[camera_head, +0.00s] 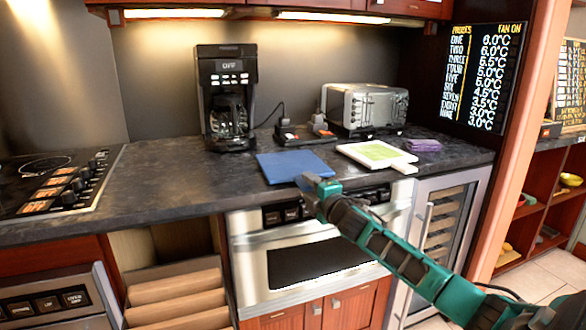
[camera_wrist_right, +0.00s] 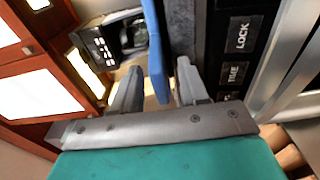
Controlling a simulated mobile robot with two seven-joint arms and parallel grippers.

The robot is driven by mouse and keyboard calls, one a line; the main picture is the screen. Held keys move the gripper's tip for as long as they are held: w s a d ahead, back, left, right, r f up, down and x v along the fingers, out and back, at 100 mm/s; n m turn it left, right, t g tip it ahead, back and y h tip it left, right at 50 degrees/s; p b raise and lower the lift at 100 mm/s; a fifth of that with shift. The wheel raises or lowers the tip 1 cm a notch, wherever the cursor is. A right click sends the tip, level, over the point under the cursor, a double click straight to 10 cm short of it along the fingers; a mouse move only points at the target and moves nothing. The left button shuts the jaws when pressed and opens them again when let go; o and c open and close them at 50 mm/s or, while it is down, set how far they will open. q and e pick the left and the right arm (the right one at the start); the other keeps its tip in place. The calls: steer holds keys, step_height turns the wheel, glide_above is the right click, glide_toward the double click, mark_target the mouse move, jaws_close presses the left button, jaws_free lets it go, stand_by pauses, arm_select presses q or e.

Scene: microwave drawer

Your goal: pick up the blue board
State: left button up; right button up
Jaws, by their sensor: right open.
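The blue board (camera_head: 292,166) lies flat on the dark counter, its near edge at the counter's front edge. My right gripper (camera_head: 312,184) is at the board's near right corner in the head view, in front of the counter edge. In the right wrist view the board (camera_wrist_right: 157,50) appears edge-on as a blue strip that reaches between the two open fingers of the right gripper (camera_wrist_right: 157,88). Gaps show on both sides of the board there, so the fingers do not appear to grip it. My left gripper is not in view.
A white board with a green top (camera_head: 378,155) lies to the right of the blue board, near a purple cloth (camera_head: 424,145). A coffee maker (camera_head: 228,100) and a toaster (camera_head: 364,106) stand behind. The microwave drawer (camera_head: 316,255) is below the counter. The counter left of the board is clear.

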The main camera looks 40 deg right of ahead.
steer(key=shift+w, duration=0.2)
steer(key=shift+c, duration=0.2)
jaws_close()
steer(key=shift+r, duration=0.15)
